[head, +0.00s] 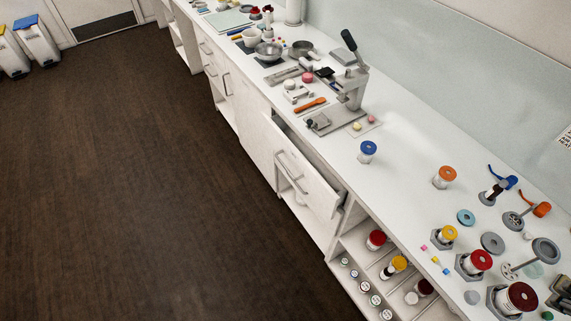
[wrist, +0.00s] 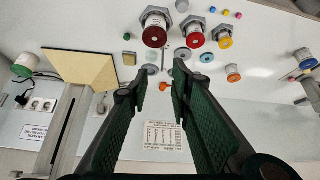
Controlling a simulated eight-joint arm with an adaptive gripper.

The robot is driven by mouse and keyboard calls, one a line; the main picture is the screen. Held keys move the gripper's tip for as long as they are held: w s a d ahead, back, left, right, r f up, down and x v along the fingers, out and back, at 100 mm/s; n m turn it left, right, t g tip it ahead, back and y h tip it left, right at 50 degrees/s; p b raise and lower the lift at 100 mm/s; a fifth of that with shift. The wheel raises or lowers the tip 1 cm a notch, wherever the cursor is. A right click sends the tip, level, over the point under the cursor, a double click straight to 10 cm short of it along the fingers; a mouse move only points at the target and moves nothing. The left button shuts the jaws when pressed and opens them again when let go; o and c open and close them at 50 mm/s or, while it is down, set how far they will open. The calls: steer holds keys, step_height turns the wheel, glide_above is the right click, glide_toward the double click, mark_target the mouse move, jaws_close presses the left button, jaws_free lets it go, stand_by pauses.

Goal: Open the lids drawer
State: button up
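A white drawer front (head: 308,183) with a long bar handle (head: 290,172) stands out from the cabinet line in the middle of the head view. A dark gap shows behind its top edge, so it looks partly pulled out. I cannot read a label on it, and its contents are hidden. My gripper (wrist: 161,70) shows only in the wrist view. Its two green-padded fingers are apart with nothing between them. It points toward the worktop and wall, with jars beyond the fingertips. The drawer is not in the wrist view.
The white worktop (head: 400,150) carries a lever press (head: 350,88), a blue-lidded jar (head: 368,151), an orange-lidded jar (head: 444,177) and several red-lidded jars. Open shelves (head: 352,243) with jars lie right of the drawer. The dark floor (head: 140,180) before the cabinets is clear.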

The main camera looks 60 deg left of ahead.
steer(key=w+a+n+g, duration=0.1)
steer(key=w+a+n, duration=0.1)
steer(key=w+a, duration=0.35)
steer(key=w+a+n, duration=0.1)
steer(key=w+a, duration=0.1)
steer(key=a, duration=0.7)
steer(key=w+a+n+g, duration=0.15)
steer(key=w+a, duration=0.25)
steer(key=a, duration=0.4)
steer(key=a+f+n, duration=0.2)
steer(key=a+f, duration=0.2)
steer(key=a, duration=0.7)
steer(key=a+f+n, duration=0.3)
steer(key=a, duration=0.8)
steer(key=n+g, duration=0.2)
steer(key=n, duration=0.5)
glide_toward(285, 167)
steer(key=shift+a+h, duration=0.2)
steer(key=shift+h, duration=0.1)
steer(key=shift+w+f, duration=0.25)
steer(key=shift+f, duration=1)
steer(key=shift+w+f, duration=0.25)
steer(key=shift+f, duration=1)
steer(key=shift+w+f, duration=0.25)
steer(key=shift+f, duration=1)
